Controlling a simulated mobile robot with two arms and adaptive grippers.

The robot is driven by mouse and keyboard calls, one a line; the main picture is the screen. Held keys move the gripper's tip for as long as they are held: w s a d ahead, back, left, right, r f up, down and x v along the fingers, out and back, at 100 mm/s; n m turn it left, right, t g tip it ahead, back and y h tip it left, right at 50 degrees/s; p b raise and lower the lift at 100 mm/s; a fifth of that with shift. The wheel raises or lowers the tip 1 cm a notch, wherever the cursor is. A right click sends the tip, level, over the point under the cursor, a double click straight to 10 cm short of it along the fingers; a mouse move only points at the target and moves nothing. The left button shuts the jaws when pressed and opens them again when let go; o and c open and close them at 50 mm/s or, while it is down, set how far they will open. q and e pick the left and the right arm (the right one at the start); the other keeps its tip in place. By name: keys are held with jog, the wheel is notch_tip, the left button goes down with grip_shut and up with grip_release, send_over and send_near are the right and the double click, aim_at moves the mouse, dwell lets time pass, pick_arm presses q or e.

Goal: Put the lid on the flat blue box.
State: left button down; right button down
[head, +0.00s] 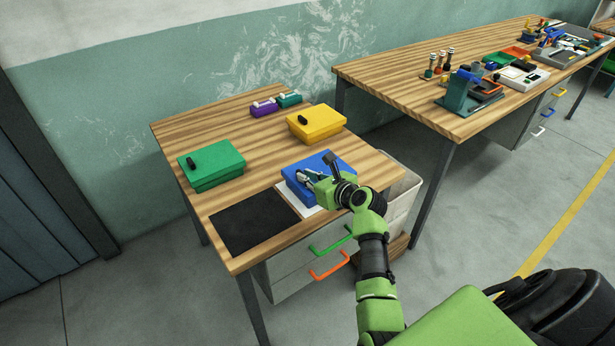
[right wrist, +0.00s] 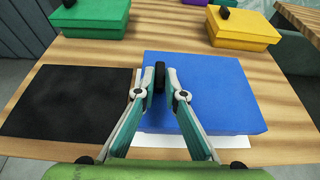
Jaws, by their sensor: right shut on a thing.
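The flat blue box (head: 330,162) is on the near part of the wooden table, over a white sheet (right wrist: 215,141). Its top is a plain blue lid (right wrist: 222,85) with a black knob (right wrist: 160,72) near its left edge. My right gripper (head: 308,177) is over the box, and its fingers (right wrist: 160,84) are shut on the knob. The lid covers the box top and looks level. I cannot tell whether it is fully seated, as my gripper hides part of the edge. My left gripper is out of view.
A black mat (head: 258,222) lies left of the blue box. A green box (head: 212,168) and a yellow box (head: 318,124) stand behind, with small purple (head: 264,109) and teal (head: 289,99) boxes farther back. Drawers with green and orange handles are below.

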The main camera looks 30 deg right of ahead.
jog(key=c, duration=2)
grip_release()
